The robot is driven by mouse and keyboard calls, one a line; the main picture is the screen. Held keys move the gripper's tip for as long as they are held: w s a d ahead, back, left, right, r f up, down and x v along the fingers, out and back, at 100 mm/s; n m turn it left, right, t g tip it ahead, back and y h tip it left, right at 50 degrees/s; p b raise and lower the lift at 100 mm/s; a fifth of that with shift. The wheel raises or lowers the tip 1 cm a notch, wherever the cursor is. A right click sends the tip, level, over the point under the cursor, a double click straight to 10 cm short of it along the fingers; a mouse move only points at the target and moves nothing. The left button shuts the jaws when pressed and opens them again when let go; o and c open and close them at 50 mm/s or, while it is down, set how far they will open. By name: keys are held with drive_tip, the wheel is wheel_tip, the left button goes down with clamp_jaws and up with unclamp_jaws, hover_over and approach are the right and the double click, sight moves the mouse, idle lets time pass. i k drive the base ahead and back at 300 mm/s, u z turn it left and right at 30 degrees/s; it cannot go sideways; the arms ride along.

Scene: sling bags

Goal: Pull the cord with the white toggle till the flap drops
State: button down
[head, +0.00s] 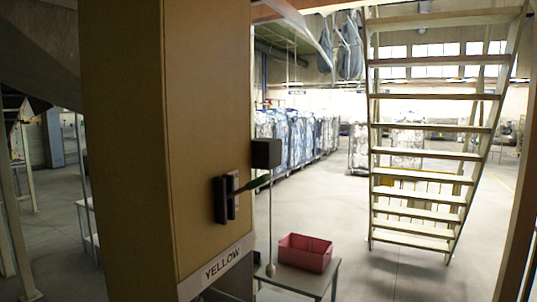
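A thin pale cord (271,215) hangs nearly straight down from under a dark square box (266,152) at the right edge of a tall tan panel (170,120). A small pale toggle (270,270) is at the cord's lower end, in front of a grey table; its exact colour is hard to tell. A white label reading "YELLOW" (222,263) runs along the panel's bottom edge. I cannot make out the flap or its position. My gripper is not in view, and nothing is seen touching the cord.
A red bin (305,253) stands on the grey table (322,279). Metal stairs (415,211) stand at the right. Open floor lies between the table and stairs.

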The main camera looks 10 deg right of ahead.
sight(270, 270)
drive_tip(key=z, duration=0.75)
drive_tip(key=i, duration=0.4)
drive_tip(key=u, duration=1.7)
